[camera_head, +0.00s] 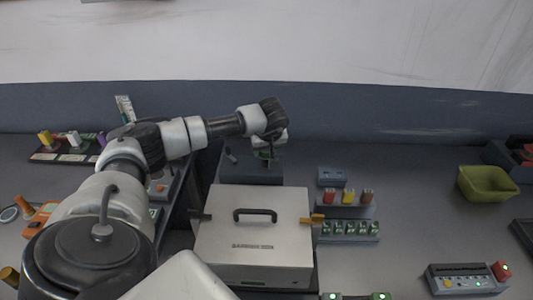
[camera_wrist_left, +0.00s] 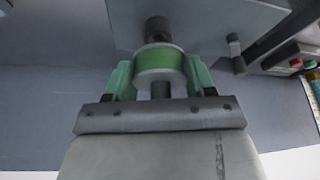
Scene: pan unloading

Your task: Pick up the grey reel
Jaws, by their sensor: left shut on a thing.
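The reel (camera_wrist_left: 160,75) has pale grey ends and a green band around its middle. It sits between the two green fingers of my left gripper (camera_wrist_left: 160,82) in the left wrist view, and the gripper is shut on it. A dark round post (camera_wrist_left: 157,30) shows just beyond the reel, in line with it; I cannot tell whether the reel is still around it. In the head view my left gripper (camera_head: 266,153) points down over a dark block behind the grey case, and the reel is too small to make out there. My right gripper is not in view.
A grey case (camera_head: 253,225) with a black handle stands in front of the gripper. Racks with coloured pieces (camera_head: 346,198) are right of it. A yellow-green bin (camera_head: 487,184) and a button box (camera_head: 465,280) are further right.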

